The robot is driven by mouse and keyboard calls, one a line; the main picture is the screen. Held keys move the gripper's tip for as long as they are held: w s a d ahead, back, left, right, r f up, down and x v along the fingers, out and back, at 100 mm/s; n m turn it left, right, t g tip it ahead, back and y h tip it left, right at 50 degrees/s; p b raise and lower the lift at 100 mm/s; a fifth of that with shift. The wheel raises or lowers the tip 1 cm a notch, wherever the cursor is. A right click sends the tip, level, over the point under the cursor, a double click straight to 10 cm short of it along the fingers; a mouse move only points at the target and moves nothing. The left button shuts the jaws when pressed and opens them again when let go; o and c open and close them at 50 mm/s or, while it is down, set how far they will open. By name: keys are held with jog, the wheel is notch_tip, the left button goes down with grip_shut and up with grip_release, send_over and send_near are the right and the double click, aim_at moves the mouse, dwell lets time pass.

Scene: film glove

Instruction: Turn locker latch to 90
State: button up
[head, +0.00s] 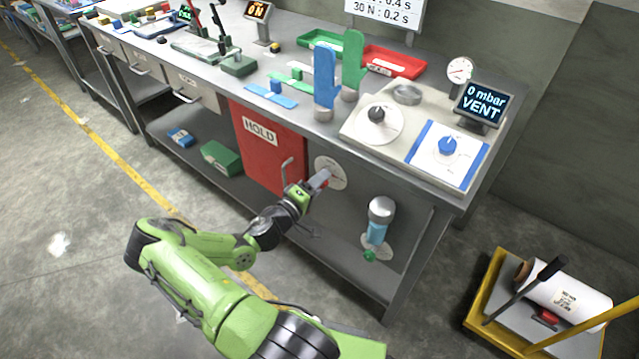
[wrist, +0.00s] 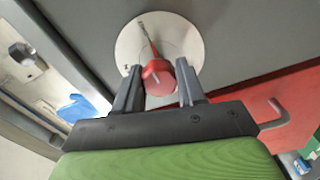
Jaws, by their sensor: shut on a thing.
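The locker latch is a red knob (wrist: 158,77) with a thin pointer, mounted on a round pale dial plate (wrist: 187,42). In the wrist view the pointer runs up and slightly left from the knob. In the head view the dial plate (head: 332,170) is on the grey bench front, right of the red locker door (head: 262,150) marked HOLD. My gripper (head: 321,182) is at the dial. In the wrist view my gripper (wrist: 159,84) has one finger on each side of the red knob, shut on it. The dial's small markings are too small to read.
A grey-and-blue fitting with a green knob (head: 376,232) hangs on the bench front to the right. A door handle (head: 287,168) sticks out just left of my gripper. The bench top (head: 310,130) overhangs above. A yellow cart (head: 480,300) stands at right.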

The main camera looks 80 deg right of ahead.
dwell(0.3)
jog(key=o, duration=1.1)
jog(key=shift+c, duration=0.2)
jog(key=shift+a, duration=0.1)
jog(key=p+v, duration=0.2)
jog(key=v, duration=1.3)
jog(key=shift+w+a, duration=0.2)
jog(key=shift+a, duration=0.1)
